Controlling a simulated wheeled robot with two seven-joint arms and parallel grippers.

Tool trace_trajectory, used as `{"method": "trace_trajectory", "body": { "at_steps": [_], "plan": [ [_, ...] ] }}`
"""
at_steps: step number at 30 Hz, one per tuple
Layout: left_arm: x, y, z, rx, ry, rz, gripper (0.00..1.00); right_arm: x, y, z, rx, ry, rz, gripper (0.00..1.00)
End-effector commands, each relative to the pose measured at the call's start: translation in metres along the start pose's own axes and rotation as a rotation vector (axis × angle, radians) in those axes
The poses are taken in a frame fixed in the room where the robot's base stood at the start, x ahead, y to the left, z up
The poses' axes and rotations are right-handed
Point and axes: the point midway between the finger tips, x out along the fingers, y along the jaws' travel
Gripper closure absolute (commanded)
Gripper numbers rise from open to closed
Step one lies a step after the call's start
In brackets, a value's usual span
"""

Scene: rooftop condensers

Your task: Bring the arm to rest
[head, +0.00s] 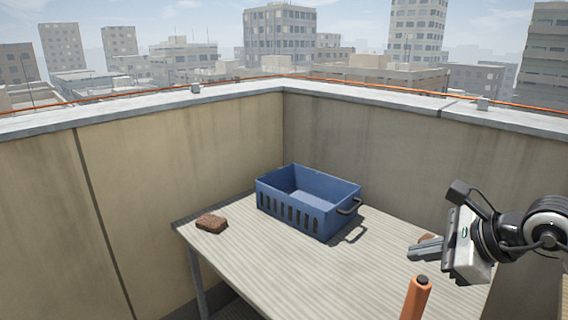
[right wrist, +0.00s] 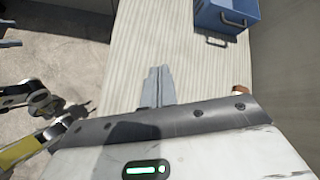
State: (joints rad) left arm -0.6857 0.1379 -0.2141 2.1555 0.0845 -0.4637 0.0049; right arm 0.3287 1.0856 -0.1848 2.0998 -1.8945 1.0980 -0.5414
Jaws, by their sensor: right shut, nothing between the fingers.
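My right gripper (head: 426,249) reaches in from the right edge in the head view, low over the right part of the table. Its grey fingers point left and are together with nothing between them. They also show shut and empty in the right wrist view (right wrist: 157,87), above the striped tabletop. The blue crate (head: 318,201) stands on the table to the left of and beyond the gripper, clear of it. Its near side shows at the top right of the right wrist view (right wrist: 225,16). My left gripper does not show in the head view.
The striped table (head: 270,262) stands in a parapet corner. A brown brick-like block (head: 212,223) lies at its left edge. An orange cylinder with a dark cap (head: 415,299) rises just below the gripper; its base is out of view. The front middle of the table is clear.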

Motion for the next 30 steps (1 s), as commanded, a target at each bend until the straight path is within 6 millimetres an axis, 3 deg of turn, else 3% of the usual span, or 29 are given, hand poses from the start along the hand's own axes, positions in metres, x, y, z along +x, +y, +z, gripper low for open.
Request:
{"method": "trace_trajectory", "body": {
  "at_steps": [3,5,7,9,11,13,16,17,21,24,27,30],
  "plan": [
    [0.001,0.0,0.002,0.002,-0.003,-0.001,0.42,0.03,0.065,0.034,0.304,-0.274,0.215,1.0],
    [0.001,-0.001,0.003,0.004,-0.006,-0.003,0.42,0.036,0.096,0.059,0.583,-0.462,0.35,1.0],
    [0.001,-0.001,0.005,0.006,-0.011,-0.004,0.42,0.035,0.113,0.079,0.955,-0.65,0.476,1.0],
    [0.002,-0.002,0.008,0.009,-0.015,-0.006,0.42,0.036,0.116,0.081,1.365,-0.796,0.568,1.0],
    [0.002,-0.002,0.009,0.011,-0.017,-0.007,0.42,0.042,0.116,0.068,1.743,-0.886,0.615,1.0],
    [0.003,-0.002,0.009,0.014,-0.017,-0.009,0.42,0.057,0.121,0.036,2.207,-0.945,0.625,1.0],
    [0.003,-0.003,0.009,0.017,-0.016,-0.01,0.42,0.085,0.155,-0.021,2.854,-0.931,0.556,1.0],
    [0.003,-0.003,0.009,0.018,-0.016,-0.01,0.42,0.092,0.168,-0.035,-2.924,0.881,-0.507,1.0],
    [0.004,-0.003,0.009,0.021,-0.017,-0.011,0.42,0.112,0.233,-0.078,-2.563,0.539,-0.252,1.0],
    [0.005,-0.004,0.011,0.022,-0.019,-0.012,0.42,0.118,0.267,-0.091,-2.401,0.402,-0.155,1.0],
    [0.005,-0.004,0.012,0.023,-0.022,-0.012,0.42,0.12,0.285,-0.096,-2.315,0.332,-0.109,1.0],
    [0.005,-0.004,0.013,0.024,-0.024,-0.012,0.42,0.12,0.291,-0.097,-2.29,0.312,-0.097,1.0]
  ]
}}
